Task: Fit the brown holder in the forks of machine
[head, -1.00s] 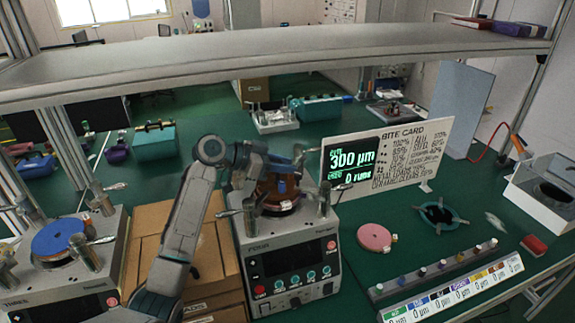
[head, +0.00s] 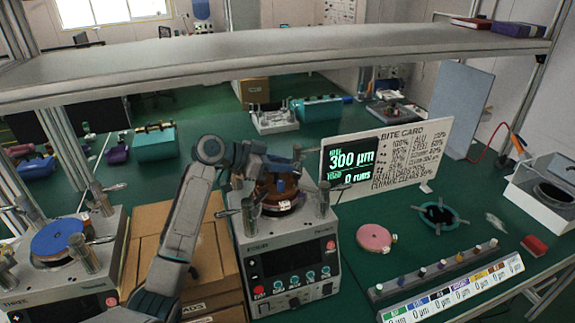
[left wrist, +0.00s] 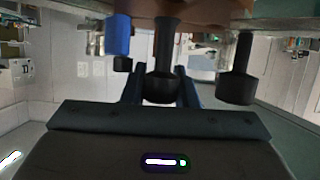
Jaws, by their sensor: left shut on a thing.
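The brown holder (head: 283,200) is a round disc at the top of the middle machine (head: 290,262), between its upright fork posts. A small white tag shows on its front rim. My left gripper (head: 276,166) is over the holder, shut on it. In the left wrist view my blue fingers (left wrist: 160,88) stand on both sides of a dark knob (left wrist: 163,70), with the brown underside of the holder (left wrist: 190,10) above. Whether the holder is fully seated in the forks cannot be told. My right gripper is not in view.
Another machine with a blue disc (head: 58,238) stands at left, beside cardboard boxes (head: 165,238). A pink disc (head: 373,238), a teal ring (head: 440,216) and a rail of knobs (head: 440,268) lie at right. A grey shelf (head: 280,55) spans above. A bite card (head: 385,158) stands behind.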

